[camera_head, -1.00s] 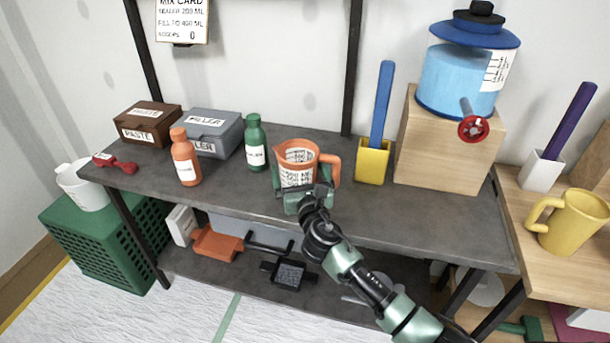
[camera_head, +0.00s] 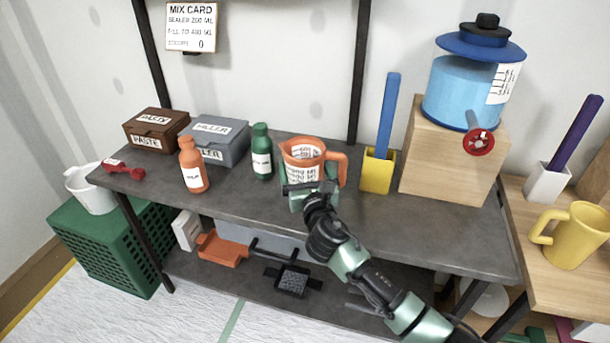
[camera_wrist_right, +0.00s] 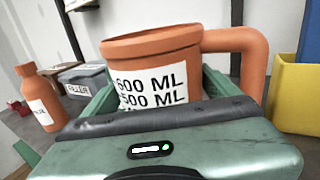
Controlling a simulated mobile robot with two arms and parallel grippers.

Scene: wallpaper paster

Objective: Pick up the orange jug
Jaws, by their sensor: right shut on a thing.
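The orange jug (camera_head: 303,152) has a white label with ML marks and a handle on its right side. My right gripper (camera_head: 312,190) is shut on the jug's body from the front. The jug's base is hidden behind the gripper, so I cannot tell whether it touches the bench. My left gripper is in neither view.
A green bottle (camera_head: 262,152) and an orange bottle (camera_head: 193,165) stand left of the jug. A yellow holder (camera_head: 377,172) with a blue stick is close on its right. A wooden block (camera_head: 450,155) bears a blue dispenser (camera_head: 465,90). The bench front (camera_head: 420,235) is clear.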

